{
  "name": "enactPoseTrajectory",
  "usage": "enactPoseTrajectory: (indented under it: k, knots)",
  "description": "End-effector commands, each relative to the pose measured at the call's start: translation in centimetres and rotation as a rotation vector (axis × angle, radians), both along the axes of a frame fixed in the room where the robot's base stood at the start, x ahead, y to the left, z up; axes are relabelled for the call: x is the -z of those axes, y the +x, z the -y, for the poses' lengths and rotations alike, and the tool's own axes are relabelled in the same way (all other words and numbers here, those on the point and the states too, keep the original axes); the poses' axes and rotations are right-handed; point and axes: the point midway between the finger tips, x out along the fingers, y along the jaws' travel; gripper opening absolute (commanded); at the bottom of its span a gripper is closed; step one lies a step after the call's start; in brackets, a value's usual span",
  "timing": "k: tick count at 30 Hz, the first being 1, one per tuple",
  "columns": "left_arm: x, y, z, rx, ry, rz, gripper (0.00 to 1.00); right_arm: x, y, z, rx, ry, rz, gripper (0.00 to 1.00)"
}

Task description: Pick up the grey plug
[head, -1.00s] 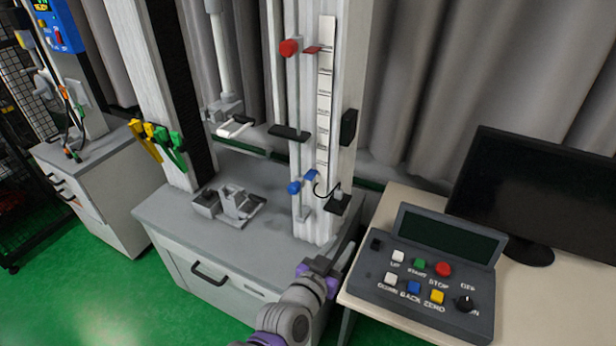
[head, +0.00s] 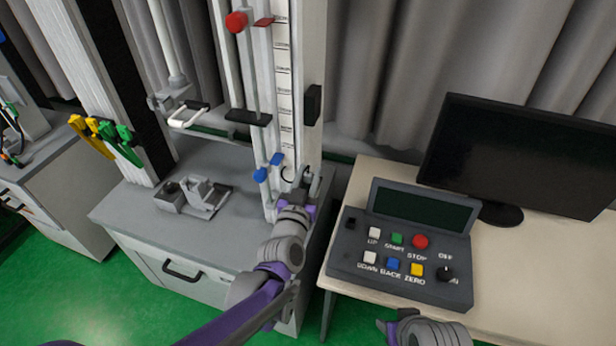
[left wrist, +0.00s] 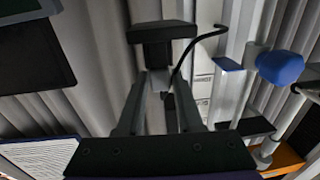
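The grey plug (left wrist: 159,80) is small and partly hidden. It has a thin black cable and sits at a black bracket (left wrist: 162,32) on the tower's post. In the left wrist view, which looks upside down, my left gripper (left wrist: 160,98) is open, with one finger on each side of the plug. A gap shows between the fingers. In the head view my left gripper (head: 298,192) is right at the bracket and covers most of the plug. My right gripper (head: 386,326) shows only in part at the bottom edge, and its fingers cannot be made out.
A blue knob (head: 260,175) and blue plate (head: 277,159) are close beside the left gripper on the post. A control box (head: 405,245) and a monitor (head: 520,155) stand on the desk to the right. A grey fixture (head: 195,196) sits on the cabinet top.

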Motion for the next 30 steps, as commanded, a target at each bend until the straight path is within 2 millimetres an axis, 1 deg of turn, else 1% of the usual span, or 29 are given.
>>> enactPoseTrajectory:
  k: [1,3,6,14,20,30]
  knots:
    - [-0.4,0.9,0.1,-0.001,0.001,0.001,0.35,-0.4,0.1,0.0,0.000,0.000,0.002,0.50]
    - [-0.4,1.9,0.4,0.000,0.001,0.000,0.35,-0.5,0.1,0.0,0.000,0.000,0.002,0.50]
    - [-0.4,2.8,0.6,0.000,0.000,0.000,0.35,-0.6,0.1,0.0,0.000,0.000,0.002,0.50]
    - [-0.3,3.0,0.6,0.000,0.000,0.000,0.35,-0.5,0.1,0.0,0.000,0.000,0.002,0.50]
    - [-0.3,3.0,0.6,0.000,0.000,0.000,0.01,-0.5,0.1,0.0,0.000,0.000,0.002,0.50]
    - [-0.6,3.0,0.6,0.000,0.000,0.000,0.00,-0.6,0.1,0.0,0.000,0.000,0.002,0.50]
